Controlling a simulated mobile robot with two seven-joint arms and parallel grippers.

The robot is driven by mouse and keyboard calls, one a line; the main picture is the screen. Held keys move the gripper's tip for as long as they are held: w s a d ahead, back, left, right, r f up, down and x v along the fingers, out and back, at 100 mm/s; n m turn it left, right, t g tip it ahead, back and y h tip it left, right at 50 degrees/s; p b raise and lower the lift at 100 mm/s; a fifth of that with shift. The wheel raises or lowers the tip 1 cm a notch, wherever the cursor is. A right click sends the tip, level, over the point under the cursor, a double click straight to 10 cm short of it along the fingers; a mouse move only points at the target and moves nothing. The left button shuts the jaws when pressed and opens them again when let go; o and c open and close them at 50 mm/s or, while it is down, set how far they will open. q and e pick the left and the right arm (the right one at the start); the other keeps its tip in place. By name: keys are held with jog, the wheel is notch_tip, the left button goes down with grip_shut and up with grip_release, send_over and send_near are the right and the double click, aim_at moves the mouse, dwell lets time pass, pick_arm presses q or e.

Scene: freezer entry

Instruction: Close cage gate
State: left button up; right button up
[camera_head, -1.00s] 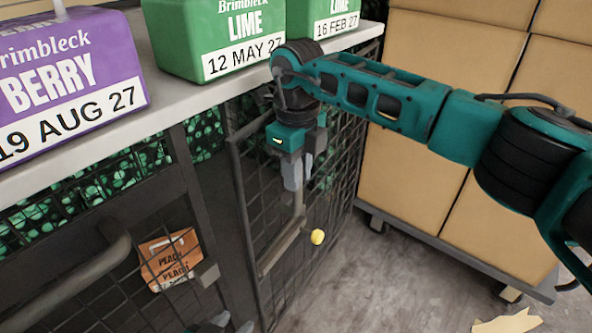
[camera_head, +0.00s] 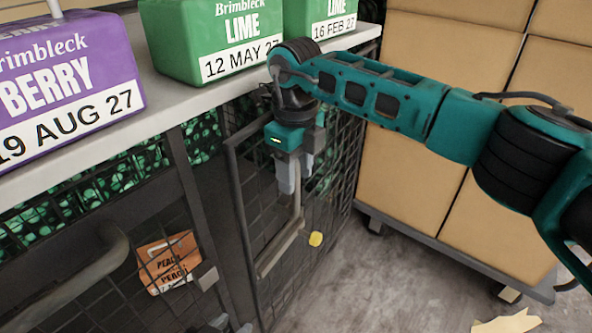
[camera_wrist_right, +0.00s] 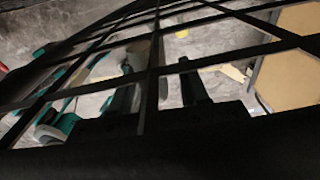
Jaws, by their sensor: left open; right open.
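The cage gate (camera_head: 326,190) is a dark wire-mesh panel with a bar handle (camera_head: 279,246). Its free edge stands apart from the dark cage post (camera_head: 191,190), with a dark gap between, so it looks ajar. My right gripper (camera_head: 289,185) is open, with its fingers pointing down at the upper end of the handle; whether they touch it is unclear. The right wrist view looks through dark mesh bars at the floor. Only the tips of what seems my left gripper (camera_head: 230,325) show at the bottom edge of the head view, open and below the gap.
A light shelf (camera_head: 100,150) above the cage carries a purple BERRY tub (camera_head: 70,80) and green LIME tubs (camera_head: 215,40). An orange PEACH pack (camera_head: 167,262) is behind the left mesh. Stacked cartons (camera_head: 410,170) on a wheeled base stand right. The floor (camera_head: 400,290) between is mostly clear.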

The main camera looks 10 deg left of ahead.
notch_tip(320, 180, up, 11)
jog(key=shift+r+p, duration=0.15)
jog(key=shift+p, duration=0.3)
jog(key=shift+r, duration=0.4)
pick_arm(q)
jog(key=shift+s+a, duration=0.2)
jog(key=shift+a, duration=0.05)
pick_arm(e)
jog(key=shift+r, duration=0.25)
pick_arm(q)
jog(key=shift+c, duration=0.4)
